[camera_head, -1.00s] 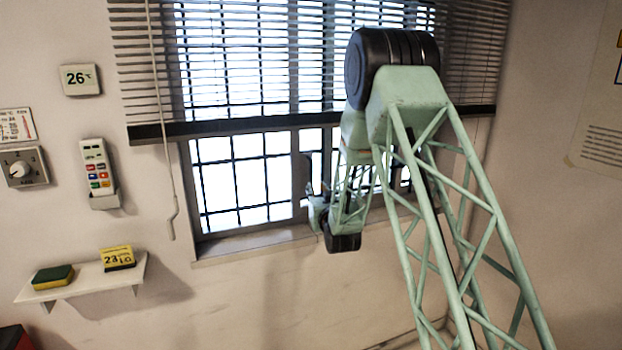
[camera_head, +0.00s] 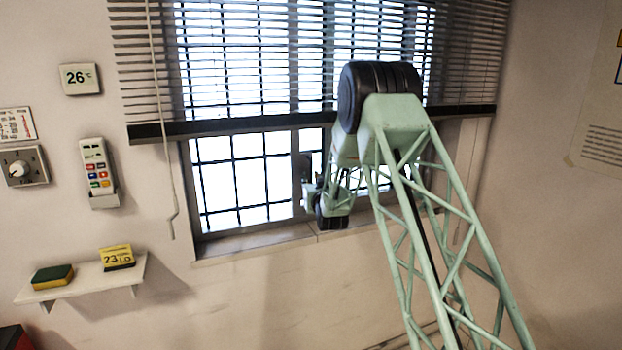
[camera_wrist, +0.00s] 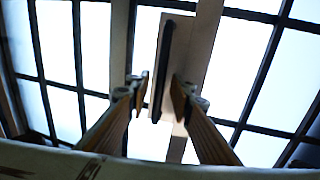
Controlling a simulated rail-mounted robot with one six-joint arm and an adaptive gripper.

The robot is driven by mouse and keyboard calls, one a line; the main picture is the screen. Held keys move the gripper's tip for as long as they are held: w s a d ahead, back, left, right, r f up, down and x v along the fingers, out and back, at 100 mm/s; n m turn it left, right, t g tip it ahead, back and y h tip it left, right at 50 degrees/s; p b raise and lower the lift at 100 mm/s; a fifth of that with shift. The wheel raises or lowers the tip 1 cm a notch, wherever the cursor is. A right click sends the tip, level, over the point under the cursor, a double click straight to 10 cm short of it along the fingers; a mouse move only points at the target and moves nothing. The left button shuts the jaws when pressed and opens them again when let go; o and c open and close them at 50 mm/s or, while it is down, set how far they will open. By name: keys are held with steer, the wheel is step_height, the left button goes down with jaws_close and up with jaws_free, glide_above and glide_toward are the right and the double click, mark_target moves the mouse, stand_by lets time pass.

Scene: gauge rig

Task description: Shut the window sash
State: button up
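The window sash (camera_head: 240,176) is a light-framed pane behind a dark grid, below the blind. Its upright stile (camera_wrist: 205,42) carries a dark vertical handle (camera_wrist: 162,62). In the head view my gripper (camera_head: 309,192) is by the middle stile, partly hidden by my own arm. In the wrist view my gripper (camera_wrist: 158,92) is open, with one finger left of the handle's lower end and the other right of it. A gap shows between the left finger and the handle; contact on the right is unclear. How far the sash stands open cannot be told.
A slatted blind (camera_head: 240,70) hangs over the window top, its cord (camera_head: 168,150) at the left. The sill (camera_head: 225,248) runs below. A shelf (camera_head: 85,283) with a sponge (camera_head: 52,277), a remote (camera_head: 97,172) and a dial (camera_head: 22,171) are on the left wall.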

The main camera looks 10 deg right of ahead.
steer(key=shift+w, duration=0.6)
steer(key=shift+c, duration=0.4)
jaws_close()
